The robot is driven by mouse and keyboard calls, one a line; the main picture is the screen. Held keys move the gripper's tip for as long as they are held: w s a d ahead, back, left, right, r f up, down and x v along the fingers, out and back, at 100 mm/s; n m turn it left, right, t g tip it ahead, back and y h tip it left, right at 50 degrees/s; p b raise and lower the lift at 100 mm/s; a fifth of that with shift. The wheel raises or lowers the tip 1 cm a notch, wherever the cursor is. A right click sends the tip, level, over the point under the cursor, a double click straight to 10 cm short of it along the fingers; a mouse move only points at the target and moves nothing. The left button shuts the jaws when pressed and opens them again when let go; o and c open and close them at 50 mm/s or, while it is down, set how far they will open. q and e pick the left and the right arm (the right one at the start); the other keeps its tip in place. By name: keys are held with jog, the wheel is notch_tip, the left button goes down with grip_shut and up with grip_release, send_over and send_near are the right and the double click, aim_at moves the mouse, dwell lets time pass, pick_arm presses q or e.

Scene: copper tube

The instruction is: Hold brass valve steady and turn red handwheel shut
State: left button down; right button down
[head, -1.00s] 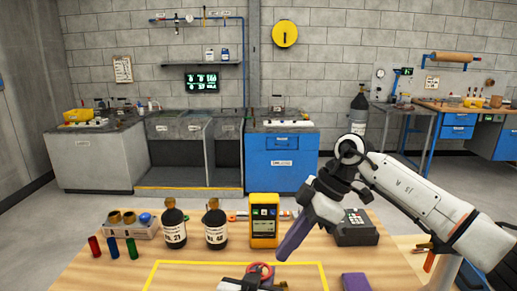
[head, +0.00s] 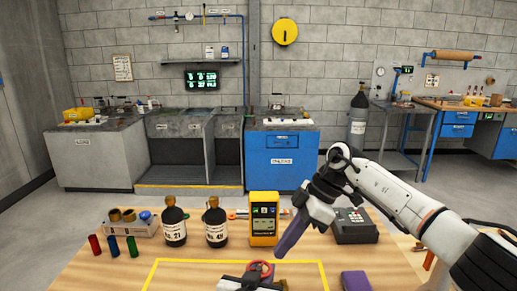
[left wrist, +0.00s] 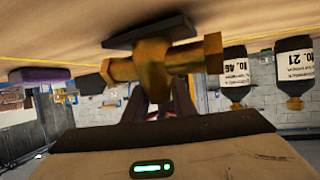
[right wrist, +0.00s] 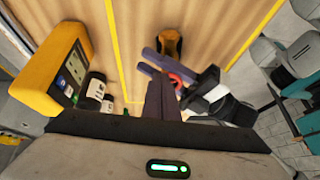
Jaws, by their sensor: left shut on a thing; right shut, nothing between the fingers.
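The brass valve (left wrist: 155,65) fills the upper middle of the left wrist view, with a dark plate against it. It also shows in the right wrist view (right wrist: 170,42). The red handwheel (head: 260,267) is at the bottom of the head view and shows beside the left fingers in the right wrist view (right wrist: 175,77). My left gripper (right wrist: 152,62) is shut on the valve; its hand is partly cut off in the head view. My right gripper (head: 281,252) is shut and empty, its purple fingers pointing down, just right of and above the handwheel in the head view. I cannot tell whether they touch.
Two dark bottles (head: 174,228) and a yellow meter (head: 264,220) stand behind the yellow-taped area. A grey keypad device (head: 354,226) is to the right, and a purple block (head: 355,282) lies at the front. Small coloured cylinders (head: 113,247) stand at the left.

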aim_at(271, 268)
jog(key=shift+s+f, duration=0.1)
jog(key=shift+f, duration=1.3)
jog(key=shift+s+a, duration=0.35)
jog(key=shift+a, duration=0.3)
jog(key=shift+s, duration=0.2)
jog(key=shift+s+d+r, duration=0.1)
jog(key=shift+s+d, duration=0.05)
jog(key=shift+s, duration=0.6)
